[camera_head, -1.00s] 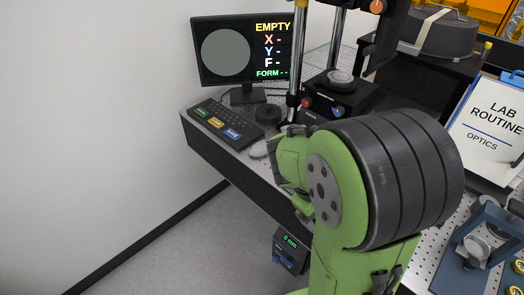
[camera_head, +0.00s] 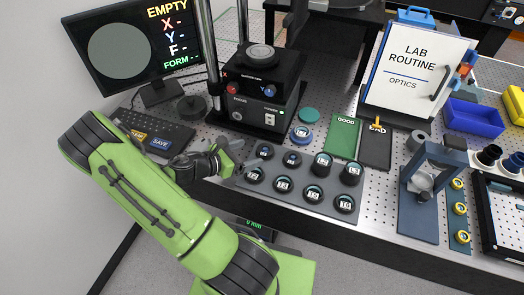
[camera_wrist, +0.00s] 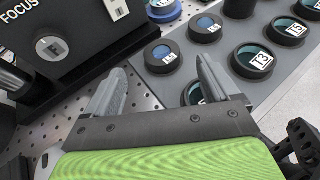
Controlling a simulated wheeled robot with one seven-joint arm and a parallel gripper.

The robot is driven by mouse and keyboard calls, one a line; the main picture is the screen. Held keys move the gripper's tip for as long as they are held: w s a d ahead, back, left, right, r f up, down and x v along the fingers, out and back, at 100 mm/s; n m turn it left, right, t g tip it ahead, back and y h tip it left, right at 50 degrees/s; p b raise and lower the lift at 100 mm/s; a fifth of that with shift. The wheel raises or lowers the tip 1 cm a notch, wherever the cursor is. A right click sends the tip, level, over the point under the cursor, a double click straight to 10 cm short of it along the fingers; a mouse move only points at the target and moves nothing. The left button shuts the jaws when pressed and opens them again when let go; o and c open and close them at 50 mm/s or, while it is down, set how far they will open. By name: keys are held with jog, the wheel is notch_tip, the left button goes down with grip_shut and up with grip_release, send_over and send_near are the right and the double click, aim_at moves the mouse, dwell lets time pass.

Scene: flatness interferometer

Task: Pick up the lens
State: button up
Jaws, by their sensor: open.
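Several round black-rimmed lenses with white labels sit in two rows on a dark grey mat (camera_head: 333,184). A lens marked 13 (camera_wrist: 253,60) shows in the wrist view. A blue-rimmed lens (camera_head: 301,133) stands off the mat, behind it. My gripper (camera_wrist: 160,68) is open and empty at the mat's left edge. Its right finger partly hides one lens (camera_wrist: 195,93). The gripper (camera_head: 232,157) appears left of the lenses in the head view.
The interferometer (camera_head: 262,85) with its knobs stands behind my gripper. A keypad (camera_head: 155,130) and monitor (camera_head: 135,45) are at left. Green GOOD (camera_head: 343,137) and black BAD (camera_head: 376,148) pads lie behind the mat. A blue fixture (camera_head: 425,190) is at right.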

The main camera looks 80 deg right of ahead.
aim_at(264, 149)
jog(key=x, duration=0.7)
jog(key=shift+s+d+f, duration=0.1)
jog(key=shift+f, duration=0.1)
jog(key=shift+c, duration=1)
jog(key=c, duration=1)
